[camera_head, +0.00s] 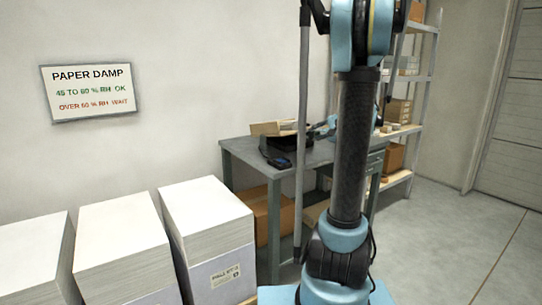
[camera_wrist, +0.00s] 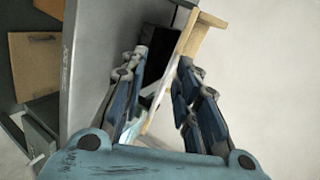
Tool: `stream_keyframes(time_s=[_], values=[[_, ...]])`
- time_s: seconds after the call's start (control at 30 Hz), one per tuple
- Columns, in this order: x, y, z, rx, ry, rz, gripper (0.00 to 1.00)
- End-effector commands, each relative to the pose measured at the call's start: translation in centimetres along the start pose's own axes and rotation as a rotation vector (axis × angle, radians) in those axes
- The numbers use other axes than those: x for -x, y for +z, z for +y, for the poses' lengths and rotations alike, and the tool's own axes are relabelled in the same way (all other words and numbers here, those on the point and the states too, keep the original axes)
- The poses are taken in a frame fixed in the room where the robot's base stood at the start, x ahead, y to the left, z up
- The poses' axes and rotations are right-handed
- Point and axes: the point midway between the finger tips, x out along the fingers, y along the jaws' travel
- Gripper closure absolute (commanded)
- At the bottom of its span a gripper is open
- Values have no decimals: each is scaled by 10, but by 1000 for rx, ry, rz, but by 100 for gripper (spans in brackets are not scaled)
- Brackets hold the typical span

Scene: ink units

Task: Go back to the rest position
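My gripper (camera_wrist: 163,60) shows in the wrist view with its two blue fingers apart, and nothing is clearly gripped between them. Beyond the fingers are a light wooden tray-like piece (camera_wrist: 192,38) and a dark box, both on the grey table. In the head view my arm stands upright in front of the table and hides part of it. A bit of blue, likely my gripper end, shows just behind the arm, near the wooden piece (camera_head: 277,128). I cannot tell the exact gap between them.
The grey table (camera_head: 240,150) carries a black device (camera_head: 285,150) and a small dark item (camera_head: 280,163). Paper stacks (camera_head: 205,215) stand at lower left. A shelf rack (camera_head: 421,80) with boxes stands behind. The floor at right (camera_head: 440,240) is clear.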

Motion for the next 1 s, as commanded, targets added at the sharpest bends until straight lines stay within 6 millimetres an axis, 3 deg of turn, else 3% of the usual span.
stream_keyframes(time_s=[0.1, 0.5, 0.8, 1.0], values=[[6, 48, 8, 70, 77, -44, 71], [44, 182, 66, 314, 331, -176, 71], [86, 258, 129, 501, 518, -265, 71], [117, 295, 178, 627, 641, -318, 71]])
